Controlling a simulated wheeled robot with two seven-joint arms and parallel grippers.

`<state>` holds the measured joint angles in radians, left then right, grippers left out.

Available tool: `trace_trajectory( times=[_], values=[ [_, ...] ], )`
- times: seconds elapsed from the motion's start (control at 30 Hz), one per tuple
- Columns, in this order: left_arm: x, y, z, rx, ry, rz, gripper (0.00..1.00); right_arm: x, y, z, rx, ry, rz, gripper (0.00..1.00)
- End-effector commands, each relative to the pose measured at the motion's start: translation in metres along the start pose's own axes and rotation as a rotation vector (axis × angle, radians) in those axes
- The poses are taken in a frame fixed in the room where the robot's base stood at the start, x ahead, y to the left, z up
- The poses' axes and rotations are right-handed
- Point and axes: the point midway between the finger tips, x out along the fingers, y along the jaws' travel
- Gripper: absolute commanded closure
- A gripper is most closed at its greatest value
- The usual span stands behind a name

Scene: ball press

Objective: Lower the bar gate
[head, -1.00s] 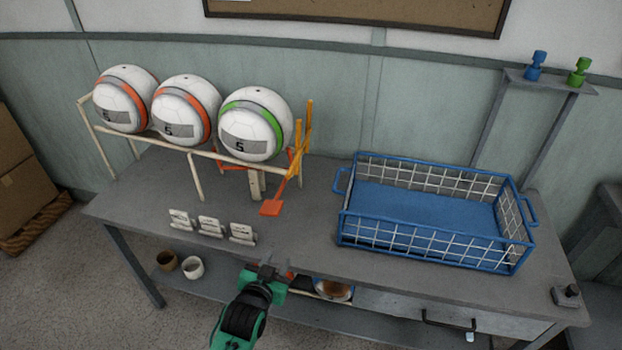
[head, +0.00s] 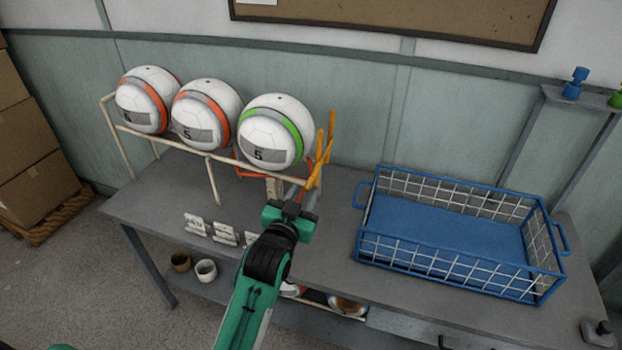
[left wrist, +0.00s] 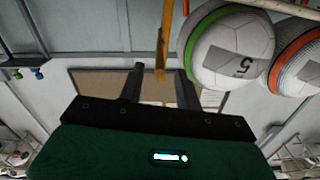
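The yellow-orange bar gate (head: 319,160) stands raised at the right end of the white ball rack (head: 215,155), beside the green-banded ball (head: 274,132). My left gripper (head: 305,197) is just below and in front of the gate's lower end. In the left wrist view the two fingers (left wrist: 159,85) are apart, and the orange bar (left wrist: 163,45) shows between them, ahead of the palm. I cannot tell whether they touch it. The orange paddle below the gate is hidden behind my gripper. My right gripper is not in view.
Two orange-banded balls (head: 206,115) sit on the rack to the left. White cards (head: 224,233) stand in front of it. A blue wire basket (head: 445,235) is on the right of the grey table (head: 150,205). The table between gripper and basket is clear.

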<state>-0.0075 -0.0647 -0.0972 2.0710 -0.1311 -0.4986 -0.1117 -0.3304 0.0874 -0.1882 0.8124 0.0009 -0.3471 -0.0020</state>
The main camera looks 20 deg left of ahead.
Motion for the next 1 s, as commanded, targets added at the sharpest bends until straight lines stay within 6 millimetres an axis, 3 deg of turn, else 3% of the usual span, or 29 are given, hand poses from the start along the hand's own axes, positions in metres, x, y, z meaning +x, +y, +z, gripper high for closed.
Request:
trace_trajectory(
  times=[0.1,0.33,0.77,0.93,1.0],
  values=[
    [0.022,0.000,-0.002,0.000,0.001,0.000,0.66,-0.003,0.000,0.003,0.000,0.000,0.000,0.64],
    [0.050,0.000,-0.001,0.000,0.001,0.001,0.66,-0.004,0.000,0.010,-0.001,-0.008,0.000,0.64],
    [0.058,0.000,0.000,0.000,0.001,0.001,0.66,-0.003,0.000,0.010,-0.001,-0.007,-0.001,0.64],
    [0.058,0.000,0.000,0.000,0.000,0.001,0.99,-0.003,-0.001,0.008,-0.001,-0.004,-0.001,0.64],
    [0.058,0.000,0.000,0.000,0.000,0.001,1.00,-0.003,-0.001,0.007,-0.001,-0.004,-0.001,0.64]
  ],
)
